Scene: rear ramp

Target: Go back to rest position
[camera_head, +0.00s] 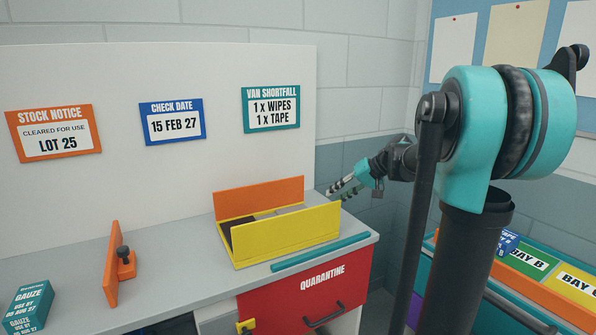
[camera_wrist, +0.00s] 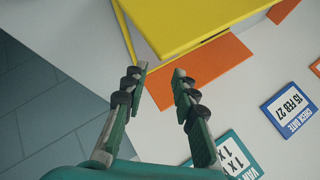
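My gripper (camera_head: 345,186) is raised in the air at the right end of the counter, just right of the yellow and orange bin. In the wrist view my gripper (camera_wrist: 160,85) has its two fingers spread apart with nothing between them. The teal arm rises at the right of the head view, bent at the elbow, with the forearm reaching back toward the wall. The wrist view is turned, with the bin's yellow side (camera_wrist: 175,22) and orange side (camera_wrist: 205,68) beyond the fingertips.
The yellow bin (camera_head: 285,236) stands on the grey counter (camera_head: 180,262) above a red QUARANTINE drawer (camera_head: 310,290). A teal bar (camera_head: 320,252) edges the counter. An orange stand (camera_head: 113,265) and gauze box (camera_head: 28,306) are left. Bay trays (camera_head: 540,270) lie right. Notices hang behind.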

